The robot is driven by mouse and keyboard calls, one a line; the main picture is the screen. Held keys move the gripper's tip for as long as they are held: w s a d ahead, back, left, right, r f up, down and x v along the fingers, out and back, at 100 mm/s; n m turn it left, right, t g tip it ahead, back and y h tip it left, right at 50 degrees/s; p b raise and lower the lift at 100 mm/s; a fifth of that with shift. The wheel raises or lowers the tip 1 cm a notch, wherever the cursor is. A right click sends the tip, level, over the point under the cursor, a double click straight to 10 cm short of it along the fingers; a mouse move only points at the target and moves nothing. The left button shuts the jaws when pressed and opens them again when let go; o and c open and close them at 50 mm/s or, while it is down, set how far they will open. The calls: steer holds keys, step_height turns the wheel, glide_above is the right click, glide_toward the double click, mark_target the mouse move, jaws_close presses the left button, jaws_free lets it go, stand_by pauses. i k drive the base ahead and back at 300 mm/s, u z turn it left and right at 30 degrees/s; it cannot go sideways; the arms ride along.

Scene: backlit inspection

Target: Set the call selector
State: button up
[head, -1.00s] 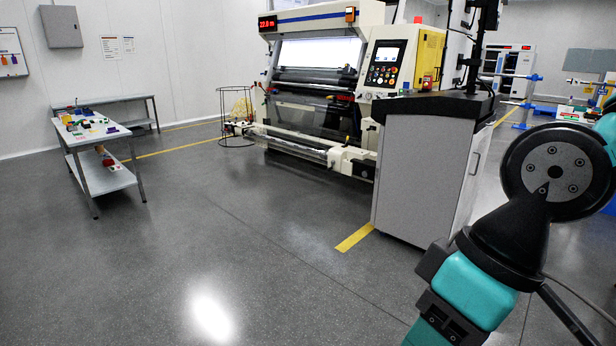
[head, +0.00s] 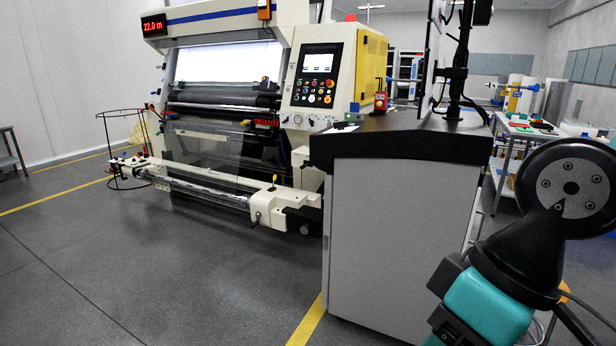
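I cannot make out a call selector for certain in the head view. The inspection machine's control panel (head: 318,75) has a lit screen with several coloured buttons and knobs below it, left of its yellow side housing. A small red and yellow device (head: 380,97) stands on the dark top of the grey cabinet (head: 395,225), right of the panel. My arm shows at the lower right, in front of the cabinet's right side. My gripper is out of the picture.
The inspection machine (head: 225,100) has a lit back panel and a red display reading 22.0 m. A wire basket stand (head: 122,150) is at its left. A bench with items (head: 518,127) stands at the right.

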mark_target(341, 126)
steer(key=z, duration=0.05)
steer(key=i, duration=0.75)
steer(key=u, duration=0.5)
steer(key=i, duration=1.85)
steer(key=z, duration=0.4)
